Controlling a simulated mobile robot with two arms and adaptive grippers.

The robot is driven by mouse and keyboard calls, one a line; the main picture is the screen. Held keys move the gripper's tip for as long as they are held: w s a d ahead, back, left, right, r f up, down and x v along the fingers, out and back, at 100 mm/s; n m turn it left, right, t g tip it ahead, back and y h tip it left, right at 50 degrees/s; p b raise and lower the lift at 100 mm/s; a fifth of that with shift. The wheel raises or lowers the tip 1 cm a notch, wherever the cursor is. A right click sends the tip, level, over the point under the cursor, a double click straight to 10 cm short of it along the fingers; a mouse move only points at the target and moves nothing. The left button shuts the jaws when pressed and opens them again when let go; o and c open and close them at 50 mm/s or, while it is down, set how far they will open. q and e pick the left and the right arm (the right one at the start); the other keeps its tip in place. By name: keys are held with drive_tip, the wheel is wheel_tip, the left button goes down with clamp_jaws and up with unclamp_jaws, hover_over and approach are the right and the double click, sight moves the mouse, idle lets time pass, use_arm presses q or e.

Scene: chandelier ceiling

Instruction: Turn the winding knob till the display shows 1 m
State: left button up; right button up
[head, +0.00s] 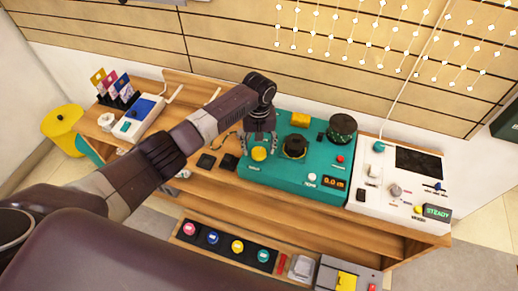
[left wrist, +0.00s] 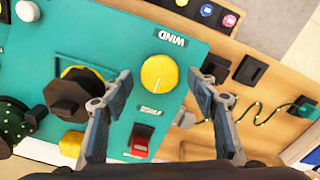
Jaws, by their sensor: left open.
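The yellow winding knob (head: 259,154) sits at the left end of the teal console (head: 290,186). In the left wrist view the round yellow knob (left wrist: 159,73) lies beside the upside-down "WIND" label (left wrist: 171,38). My left gripper (head: 259,147) is over the knob, pointing down. In the left wrist view my left gripper (left wrist: 160,78) has its fingers apart, one on each side of the knob, with visible gaps. The small display (head: 334,183) at the console's front right seems to read 0.0 m. My right gripper is not in view.
A dark spool (head: 294,146) and a dark green cylinder (head: 341,127) stand right of the knob. A red switch (left wrist: 140,141) is near one finger in the left wrist view. A white panel (head: 400,182) adjoins on the right. Dark pads (head: 207,160) lie left of the console.

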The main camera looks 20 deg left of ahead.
use_arm(q)
drive_tip(key=shift+f, duration=0.55)
drive_tip(key=c, duration=1.1)
drive_tip(key=shift+m, duration=0.5)
